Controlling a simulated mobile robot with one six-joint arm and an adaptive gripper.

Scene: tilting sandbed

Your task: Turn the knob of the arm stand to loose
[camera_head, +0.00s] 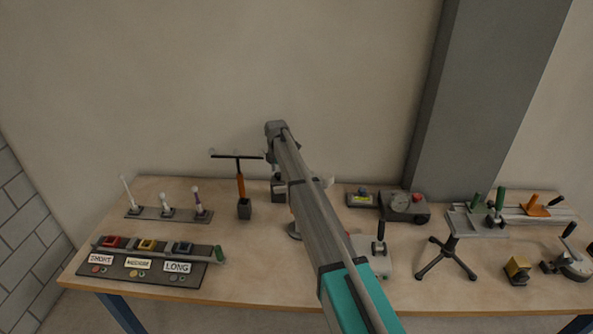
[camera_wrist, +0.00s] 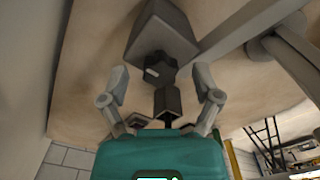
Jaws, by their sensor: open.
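In the wrist view, a dark lobed knob (camera_wrist: 160,68) with a pale pointer mark sits against a grey block-shaped body (camera_wrist: 158,35), which I take to be the arm stand. My gripper (camera_wrist: 160,76) is open, with one grey finger on each side of the knob and a visible gap to both. Whether the fingertips reach the knob's depth I cannot tell. A dark square-ended piece (camera_wrist: 167,103) shows between the fingers, nearer the palm. In the head view my own arm hides the gripper and knob; a dark block (camera_head: 278,188) partly shows beside it.
On the wooden table (camera_head: 270,270), a T-handled orange post on a block (camera_head: 244,209) stands left of my arm. A labelled panel (camera_head: 150,268) lies front left. A gauge box (camera_head: 404,206), a tripod stand (camera_head: 447,258) and clamps stand right. A grey pillar (camera_head: 480,90) rises behind.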

